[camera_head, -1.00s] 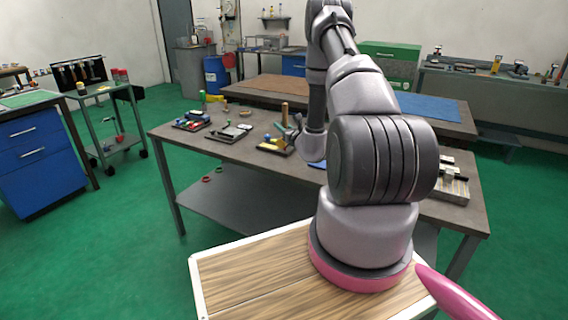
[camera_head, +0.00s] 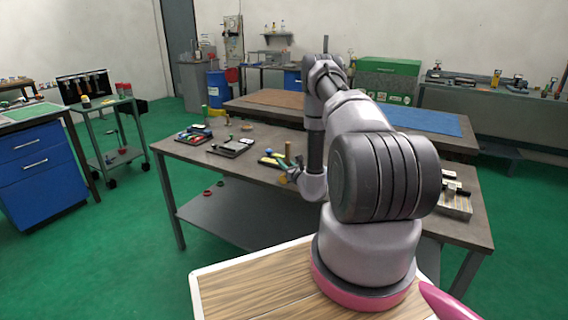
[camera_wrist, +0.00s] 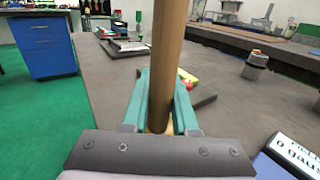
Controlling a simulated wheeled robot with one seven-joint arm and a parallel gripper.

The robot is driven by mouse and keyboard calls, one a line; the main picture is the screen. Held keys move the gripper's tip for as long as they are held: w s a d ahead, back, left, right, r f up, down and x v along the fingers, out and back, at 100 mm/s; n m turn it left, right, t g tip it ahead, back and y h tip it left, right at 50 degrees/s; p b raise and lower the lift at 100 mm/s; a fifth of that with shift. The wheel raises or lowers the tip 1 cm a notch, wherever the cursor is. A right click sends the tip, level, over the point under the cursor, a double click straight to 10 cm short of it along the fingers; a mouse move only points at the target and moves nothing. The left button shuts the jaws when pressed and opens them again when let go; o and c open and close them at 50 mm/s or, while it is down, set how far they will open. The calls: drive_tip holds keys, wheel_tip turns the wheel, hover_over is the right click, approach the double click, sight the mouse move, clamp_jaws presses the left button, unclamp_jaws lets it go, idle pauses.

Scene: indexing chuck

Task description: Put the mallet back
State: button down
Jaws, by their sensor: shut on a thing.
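My gripper (camera_wrist: 160,110) is shut on the mallet's upright wooden handle (camera_wrist: 168,50), which runs up between the teal fingers in the wrist view. In the head view the handle (camera_head: 288,149) stands up near the front edge of the dark worktable (camera_head: 245,165), with my gripper (camera_head: 292,172) beside it. The mallet's head cannot be made out; the gripper and wrist cover the lower part. A yellow and red item (camera_wrist: 187,78) shows just behind the fingers.
Dark trays of small tools (camera_head: 232,147) lie on the left of the worktable. A short cylindrical fitting (camera_wrist: 255,65) stands right of the gripper. A labelled block (camera_wrist: 297,150) is close at lower right. Bare tabletop lies between them.

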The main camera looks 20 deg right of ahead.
drive_tip(key=c, duration=0.7)
unclamp_jaws()
drive_tip(key=shift+f, duration=0.1)
